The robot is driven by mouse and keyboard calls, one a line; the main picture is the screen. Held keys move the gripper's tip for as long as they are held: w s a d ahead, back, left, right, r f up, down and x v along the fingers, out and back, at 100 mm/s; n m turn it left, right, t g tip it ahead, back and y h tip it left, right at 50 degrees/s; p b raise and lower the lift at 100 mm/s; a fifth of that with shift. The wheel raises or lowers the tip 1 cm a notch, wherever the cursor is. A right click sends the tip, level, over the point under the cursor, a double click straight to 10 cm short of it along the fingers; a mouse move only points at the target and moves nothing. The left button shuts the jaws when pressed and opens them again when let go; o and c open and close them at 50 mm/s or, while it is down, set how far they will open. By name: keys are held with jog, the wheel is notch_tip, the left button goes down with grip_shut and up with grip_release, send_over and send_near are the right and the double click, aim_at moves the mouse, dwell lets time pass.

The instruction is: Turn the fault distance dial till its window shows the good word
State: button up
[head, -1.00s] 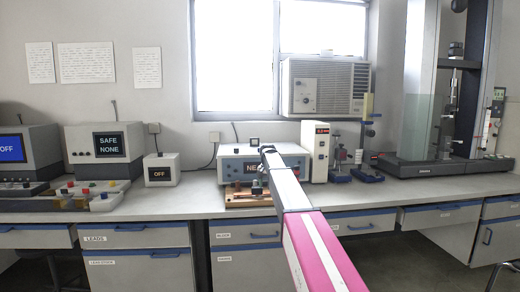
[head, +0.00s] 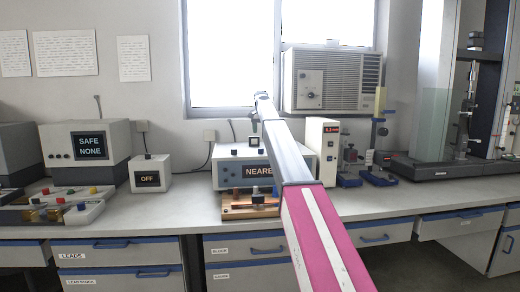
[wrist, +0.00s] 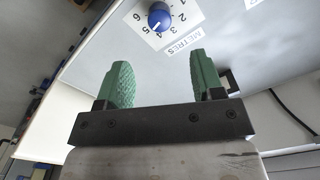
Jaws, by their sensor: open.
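The fault distance dial seems to be the blue round knob (wrist: 158,17) on a white scale card marked METRES with figures, at the top of the wrist view. My gripper (wrist: 160,65) has two green fingers, spread apart and empty, with the knob beyond their tips and not touched. In the head view the instrument box (head: 228,168) stands on the bench. Its dark window (head: 256,171) shows "NEARE", with the right end hidden behind my arm. The knob is hidden in the head view.
A wooden board with terminals (head: 240,211) lies before the box. A white unit with a red readout (head: 321,150) stands close on its right. A small OFF box (head: 150,174) and a SAFE NONE monitor (head: 86,148) are to the left. Bench between is clear.

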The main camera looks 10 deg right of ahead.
aim_at(261, 149)
notch_tip(261, 149, down, 11)
jog(key=shift+r, duration=0.1)
dwell(0.4)
jog(key=c, duration=0.9)
